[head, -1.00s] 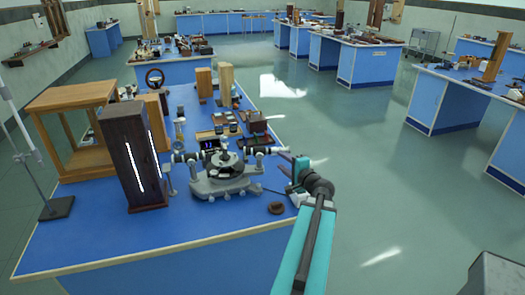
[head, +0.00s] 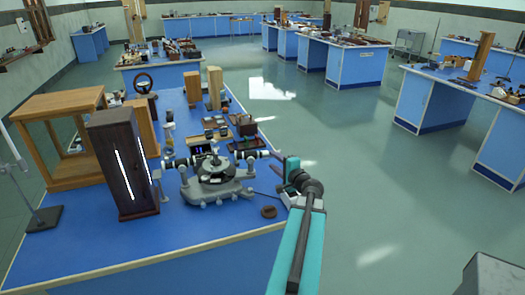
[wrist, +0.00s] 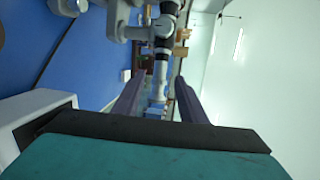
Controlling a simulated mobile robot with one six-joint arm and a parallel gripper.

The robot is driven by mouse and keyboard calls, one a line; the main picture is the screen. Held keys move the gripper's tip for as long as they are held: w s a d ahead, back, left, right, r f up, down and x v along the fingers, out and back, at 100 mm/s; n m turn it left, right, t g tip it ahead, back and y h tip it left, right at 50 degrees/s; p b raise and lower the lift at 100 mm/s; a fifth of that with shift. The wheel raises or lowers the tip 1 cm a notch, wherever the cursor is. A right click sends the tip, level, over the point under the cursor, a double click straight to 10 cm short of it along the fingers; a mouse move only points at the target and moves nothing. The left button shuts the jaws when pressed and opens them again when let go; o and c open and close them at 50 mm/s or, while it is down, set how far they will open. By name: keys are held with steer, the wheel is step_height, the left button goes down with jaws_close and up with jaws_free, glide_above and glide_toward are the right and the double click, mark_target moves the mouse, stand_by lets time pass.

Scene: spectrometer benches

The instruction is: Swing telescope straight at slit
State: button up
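The grey spectrometer (head: 216,190) stands on the blue bench with a round table in its middle. One dark tube, apparently the telescope (head: 250,155), points right towards my gripper; another tube (head: 178,162) points left towards the tall dark wooden box (head: 122,170) with a glowing vertical slit. My gripper (head: 284,163) is at the bench's right edge, just beyond the right tube's end. In the wrist view, my gripper (wrist: 158,82) has its two fingers apart. A white and grey tube (wrist: 160,68) shows between them, apparently ahead of the fingertips. Contact cannot be told.
A wooden open frame (head: 62,105) stands left on the bench, with a stand (head: 44,218) in front of it. Wooden blocks (head: 193,88) and small parts lie behind the spectrometer. A small brown ring (head: 268,212) lies near the front right.

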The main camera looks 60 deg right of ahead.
steer(key=p+x, duration=0.3)
steer(key=x, duration=0.8)
steer(key=shift+p, duration=0.3)
steer(key=shift+c, duration=0.4)
steer(key=shift+w, duration=0.1)
jaws_close()
